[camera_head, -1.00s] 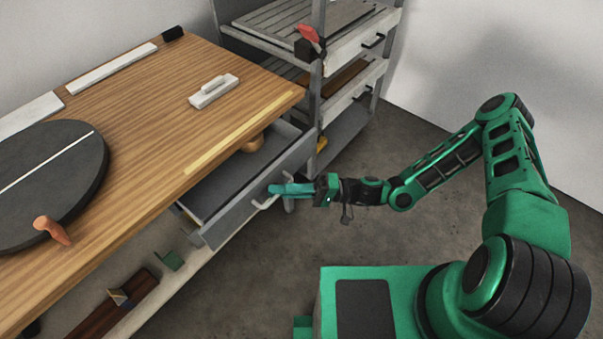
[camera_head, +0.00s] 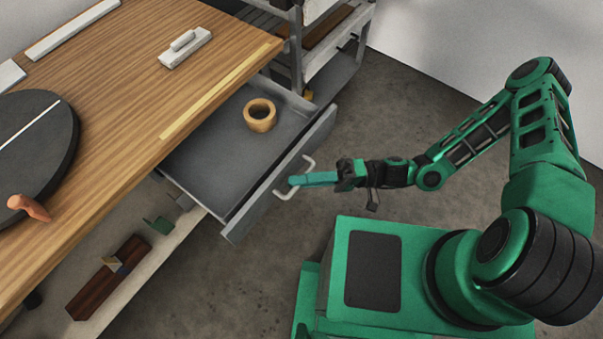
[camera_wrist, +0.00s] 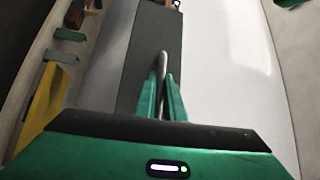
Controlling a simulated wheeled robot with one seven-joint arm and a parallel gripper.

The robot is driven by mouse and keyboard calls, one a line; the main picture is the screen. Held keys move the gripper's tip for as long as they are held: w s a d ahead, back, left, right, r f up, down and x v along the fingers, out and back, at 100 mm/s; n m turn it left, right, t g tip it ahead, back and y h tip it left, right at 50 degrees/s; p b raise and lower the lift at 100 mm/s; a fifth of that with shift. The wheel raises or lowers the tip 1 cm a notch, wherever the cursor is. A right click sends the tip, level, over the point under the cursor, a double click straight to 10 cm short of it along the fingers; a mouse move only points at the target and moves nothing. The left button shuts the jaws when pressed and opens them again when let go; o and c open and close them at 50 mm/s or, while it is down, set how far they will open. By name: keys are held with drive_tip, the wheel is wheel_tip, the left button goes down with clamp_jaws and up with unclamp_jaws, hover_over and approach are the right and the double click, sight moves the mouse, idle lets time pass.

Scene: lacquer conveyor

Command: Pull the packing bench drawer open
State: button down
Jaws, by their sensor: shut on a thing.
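The grey packing bench drawer (camera_head: 215,150) stands well out from under the wooden bench top (camera_head: 150,85). A wooden ring-shaped object (camera_head: 260,115) lies inside it toward the far end. My gripper (camera_head: 297,180) is at the drawer's front, its fingers shut on the pale bar handle (camera_head: 284,192). In the wrist view the green fingers (camera_wrist: 161,100) close on both sides of the handle bar (camera_wrist: 161,68), in front of the dark drawer front (camera_wrist: 145,45).
A round dark turntable (camera_head: 35,145) with an orange-brown knob (camera_head: 28,207) and a white-handled block (camera_head: 186,46) sit on the bench. A grey shelf rack (camera_head: 325,50) stands close beyond the drawer. A low shelf below the bench holds a brown box (camera_head: 108,280). The floor around my base is clear.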

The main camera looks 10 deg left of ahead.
drive_tip(key=shift+w+f, duration=0.1)
drive_tip(key=shift+w, duration=0.35)
drive_tip(key=c, duration=2.1)
unclamp_jaws()
drive_tip(key=shift+s, duration=0.1)
drive_tip(key=v, duration=1.1)
drive_tip(key=shift+a, duration=0.1)
